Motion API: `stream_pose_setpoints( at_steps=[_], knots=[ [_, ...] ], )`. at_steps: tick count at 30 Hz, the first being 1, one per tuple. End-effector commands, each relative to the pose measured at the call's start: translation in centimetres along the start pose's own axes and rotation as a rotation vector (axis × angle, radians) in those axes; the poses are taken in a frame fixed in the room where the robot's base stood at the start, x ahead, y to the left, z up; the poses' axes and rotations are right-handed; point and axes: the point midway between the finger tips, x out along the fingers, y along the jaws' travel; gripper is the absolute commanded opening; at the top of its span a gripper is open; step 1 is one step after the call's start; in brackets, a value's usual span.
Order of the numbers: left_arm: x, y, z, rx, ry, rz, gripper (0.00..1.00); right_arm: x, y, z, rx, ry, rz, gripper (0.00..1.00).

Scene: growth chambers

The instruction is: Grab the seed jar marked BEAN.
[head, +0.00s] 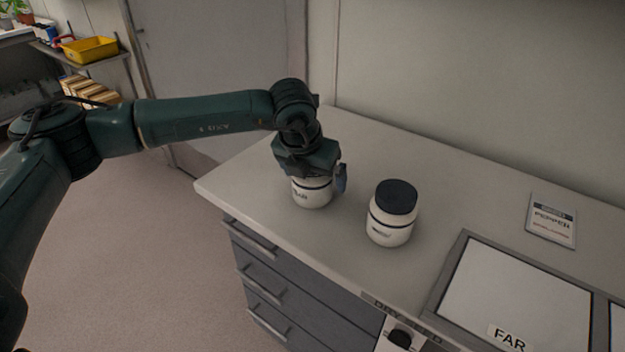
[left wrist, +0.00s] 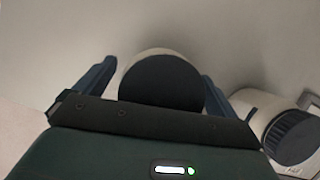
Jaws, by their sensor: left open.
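Two white jars with dark lids stand upright on the counter. The left jar (head: 312,193) is under my left gripper (head: 318,180), which hides its lid and upper part; its label is too small to read for sure. In the left wrist view the same jar's dark lid (left wrist: 162,82) sits between the two open fingers (left wrist: 158,85), with no clear grip on it. The other jar (head: 391,213) stands to the right, free of the gripper, its label unreadable; it also shows at the right of the left wrist view (left wrist: 290,137). My right gripper is not in view.
A framed panel marked FAR (head: 515,290) is set in the counter at the right. A PEPPER packet (head: 552,220) lies behind it. Grey drawers (head: 262,285) are below the counter's front edge. A yellow bin (head: 90,49) sits on a shelf at the far left.

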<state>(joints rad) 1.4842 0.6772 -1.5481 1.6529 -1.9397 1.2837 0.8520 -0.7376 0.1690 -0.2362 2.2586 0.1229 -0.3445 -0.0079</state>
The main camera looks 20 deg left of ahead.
Motion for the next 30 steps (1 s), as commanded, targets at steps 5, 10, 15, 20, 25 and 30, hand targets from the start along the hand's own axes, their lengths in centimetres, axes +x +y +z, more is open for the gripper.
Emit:
stream_pose_setpoints(
  at_steps=[5, 10, 15, 20, 25, 30],
  knots=[
    [0.14, 0.02, -0.01, 0.0, 0.0, 0.001, 0.96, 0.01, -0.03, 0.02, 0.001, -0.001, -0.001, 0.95],
    [0.12, 0.02, -0.01, 0.0, 0.001, 0.0, 0.86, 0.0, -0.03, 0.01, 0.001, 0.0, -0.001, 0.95],
    [0.1, 0.03, -0.01, 0.0, 0.001, 0.0, 0.72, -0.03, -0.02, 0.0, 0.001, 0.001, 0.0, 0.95],
    [0.09, 0.03, -0.01, -0.001, 0.001, 0.0, 0.59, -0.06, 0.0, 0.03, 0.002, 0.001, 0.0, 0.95],
    [0.09, 0.03, -0.01, -0.001, 0.001, 0.0, 0.45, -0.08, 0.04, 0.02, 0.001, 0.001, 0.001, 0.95],
    [0.04, 0.03, 0.04, -0.001, -0.001, 0.0, 0.43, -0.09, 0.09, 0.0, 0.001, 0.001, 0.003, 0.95]
  ],
)
